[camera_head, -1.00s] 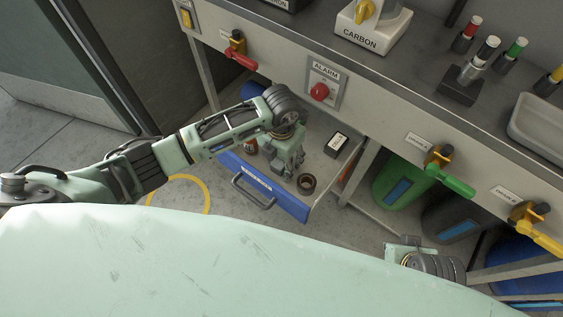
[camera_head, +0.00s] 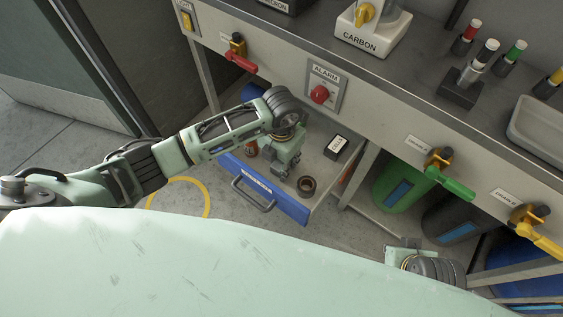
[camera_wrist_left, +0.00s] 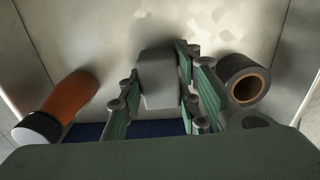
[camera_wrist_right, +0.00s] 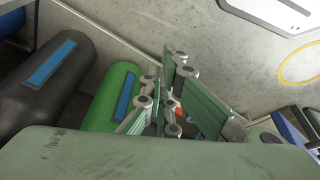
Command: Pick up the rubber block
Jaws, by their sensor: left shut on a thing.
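A grey block, the rubber block (camera_wrist_left: 160,82), sits between the fingers of my left gripper (camera_wrist_left: 160,92) in the left wrist view. The gripper is shut on it. In the head view my left gripper (camera_head: 280,170) points down into the open drawer (camera_head: 262,189), and the block is hidden there. I cannot tell whether the block touches the drawer floor.
In the drawer, a tape roll (camera_head: 306,186) lies right of my left gripper, an orange bottle (camera_wrist_left: 62,103) left of it, and a black labelled box (camera_head: 336,147) behind. The workbench front (camera_head: 275,72) overhangs the drawer.

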